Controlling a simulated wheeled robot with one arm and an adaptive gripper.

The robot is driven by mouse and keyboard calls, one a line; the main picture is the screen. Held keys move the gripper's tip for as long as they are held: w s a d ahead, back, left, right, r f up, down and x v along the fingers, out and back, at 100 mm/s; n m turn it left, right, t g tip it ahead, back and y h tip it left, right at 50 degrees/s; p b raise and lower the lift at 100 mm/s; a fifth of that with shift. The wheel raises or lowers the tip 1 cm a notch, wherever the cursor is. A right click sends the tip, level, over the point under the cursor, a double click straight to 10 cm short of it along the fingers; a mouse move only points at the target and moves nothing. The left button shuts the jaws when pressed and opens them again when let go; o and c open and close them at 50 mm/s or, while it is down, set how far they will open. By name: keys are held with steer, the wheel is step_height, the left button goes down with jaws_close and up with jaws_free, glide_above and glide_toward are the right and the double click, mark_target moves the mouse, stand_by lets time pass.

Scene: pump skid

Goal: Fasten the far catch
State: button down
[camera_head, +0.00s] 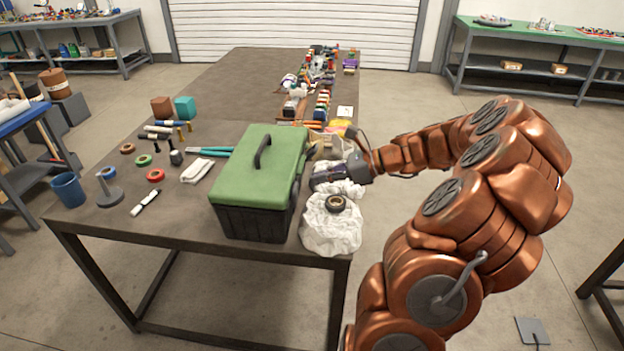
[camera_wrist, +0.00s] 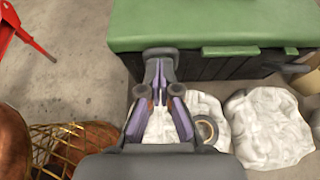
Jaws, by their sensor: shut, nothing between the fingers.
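The toolbox has a green lid (camera_head: 258,165) and a black body (camera_head: 252,222), and the lid lies down on the body. In the wrist view the lid edge (camera_wrist: 205,25) runs across the top, with the dark side wall (camera_wrist: 215,68) below it.
White crumpled bags (camera_head: 330,232) (camera_wrist: 268,128) lie beside the box, below my gripper. A dark tape roll (camera_head: 336,203) rests on the near bag. A yellow mesh basket (camera_wrist: 58,142) is close at lower left in the wrist view. The table left of the box holds tape rolls and tools.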

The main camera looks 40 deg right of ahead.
steer(key=v, duration=0.8)
steer(key=shift+s+d, duration=0.2)
steer(key=shift+d, duration=0.05)
steer(key=shift+r, duration=0.15)
